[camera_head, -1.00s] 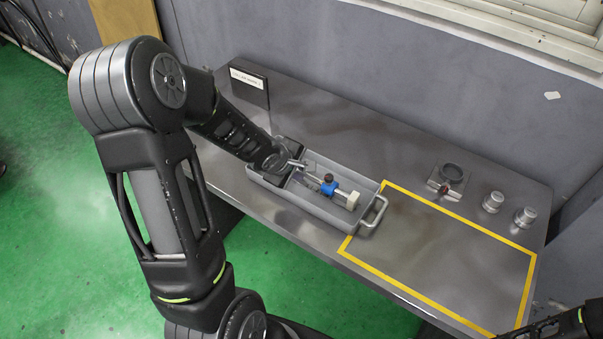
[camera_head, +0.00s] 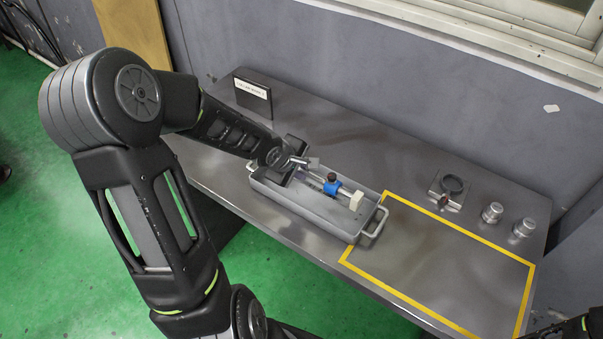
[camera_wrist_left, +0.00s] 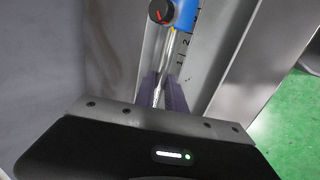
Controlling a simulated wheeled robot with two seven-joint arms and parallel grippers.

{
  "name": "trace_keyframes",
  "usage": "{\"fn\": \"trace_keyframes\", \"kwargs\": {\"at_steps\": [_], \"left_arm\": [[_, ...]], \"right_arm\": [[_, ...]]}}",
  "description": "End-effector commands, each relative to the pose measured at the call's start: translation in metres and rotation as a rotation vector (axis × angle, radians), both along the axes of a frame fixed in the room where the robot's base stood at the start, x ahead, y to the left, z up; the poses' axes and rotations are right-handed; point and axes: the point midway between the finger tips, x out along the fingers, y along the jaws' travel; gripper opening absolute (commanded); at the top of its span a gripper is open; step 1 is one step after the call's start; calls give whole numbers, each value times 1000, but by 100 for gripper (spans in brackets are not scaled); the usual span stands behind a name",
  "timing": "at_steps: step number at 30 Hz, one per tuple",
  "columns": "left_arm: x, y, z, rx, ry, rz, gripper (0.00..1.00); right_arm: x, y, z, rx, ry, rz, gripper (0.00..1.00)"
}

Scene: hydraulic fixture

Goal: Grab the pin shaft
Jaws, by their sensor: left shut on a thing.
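The pin shaft (camera_head: 344,191) is a thin silver rod with a blue collar, a dark knob and a cream block at its right end. It is over the open grey tray (camera_head: 304,208), seemingly raised a little from its floor; the exact gap is hard to judge. My left gripper (camera_head: 301,161) is at the tray's left end, shut on the rod's near end. In the left wrist view the fingers (camera_wrist_left: 163,92) close around the silver rod, and the blue collar (camera_wrist_left: 186,15) and red-marked knob (camera_wrist_left: 160,11) show beyond. The cream block is out of that view.
The tray has a handle (camera_head: 374,222) at its right end. A yellow-outlined area (camera_head: 440,262) right of it is empty. A ring fixture (camera_head: 451,188) and two metal cylinders (camera_head: 492,213) (camera_head: 523,228) stand behind it. A labelled box (camera_head: 252,94) stands at back left.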

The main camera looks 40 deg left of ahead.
Motion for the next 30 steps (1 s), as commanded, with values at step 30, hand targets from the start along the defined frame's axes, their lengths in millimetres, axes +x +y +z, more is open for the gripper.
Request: {"fn": "trace_keyframes", "kwargs": {"at_steps": [30], "left_arm": [[1, 0, 53, 2, -3, -1, 0]], "right_arm": [[0, 0, -3, 1, -1, 0, 25]]}}
